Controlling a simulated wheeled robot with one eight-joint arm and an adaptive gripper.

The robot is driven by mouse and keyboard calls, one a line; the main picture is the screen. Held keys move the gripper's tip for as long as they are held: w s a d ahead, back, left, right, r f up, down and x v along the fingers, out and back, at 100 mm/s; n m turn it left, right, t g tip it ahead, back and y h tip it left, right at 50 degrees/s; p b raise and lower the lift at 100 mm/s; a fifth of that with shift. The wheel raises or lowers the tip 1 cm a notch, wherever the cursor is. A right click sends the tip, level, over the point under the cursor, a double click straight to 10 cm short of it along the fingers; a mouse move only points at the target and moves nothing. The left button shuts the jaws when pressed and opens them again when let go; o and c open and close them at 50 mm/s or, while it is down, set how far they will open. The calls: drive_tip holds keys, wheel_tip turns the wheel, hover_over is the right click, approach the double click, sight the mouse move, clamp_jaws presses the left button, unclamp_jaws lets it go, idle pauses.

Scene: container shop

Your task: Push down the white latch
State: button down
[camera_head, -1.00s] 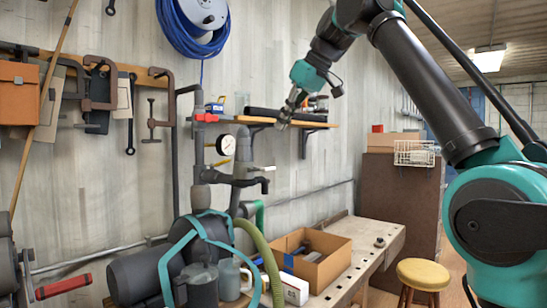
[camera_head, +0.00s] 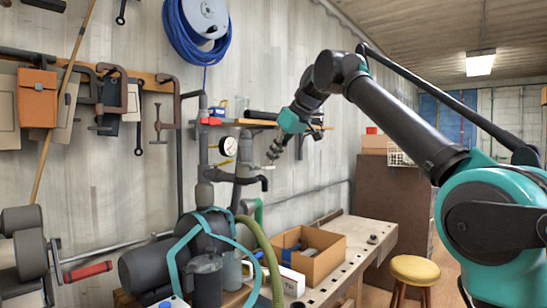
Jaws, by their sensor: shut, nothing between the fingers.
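I cannot make out a white latch for certain in this view. My gripper (camera_head: 272,156) is shut and empty, pointing down and slightly left. It appears in front of the wall, below the wooden shelf (camera_head: 262,123) and to the right of the white-faced gauge (camera_head: 228,146). The grey pipes (camera_head: 243,165) with a dark tap stand just left of it in the picture. I see no contact, but the depth between them is hard to judge.
A workbench (camera_head: 350,255) holds an open cardboard box (camera_head: 318,262) and a small white box (camera_head: 292,282). A grey pump motor (camera_head: 150,268) with hoses stands at the front left. A yellow stool (camera_head: 413,269) is at the right. Clamps and a blue hose reel (camera_head: 190,35) hang on the wall.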

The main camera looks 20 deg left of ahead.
drive_tip(key=shift+s+d+f+t+y, duration=0.1)
drive_tip(key=shift+d+f+t+y, duration=0.2)
drive_tip(key=shift+f+y, duration=0.25)
idle(0.4)
wheel_tip(320, 180, down, 8)
drive_tip(key=t+y, duration=0.3)
drive_tip(key=y, duration=0.4)
drive_tip(key=shift+a, duration=0.4)
drive_tip(key=shift+y, duration=0.25)
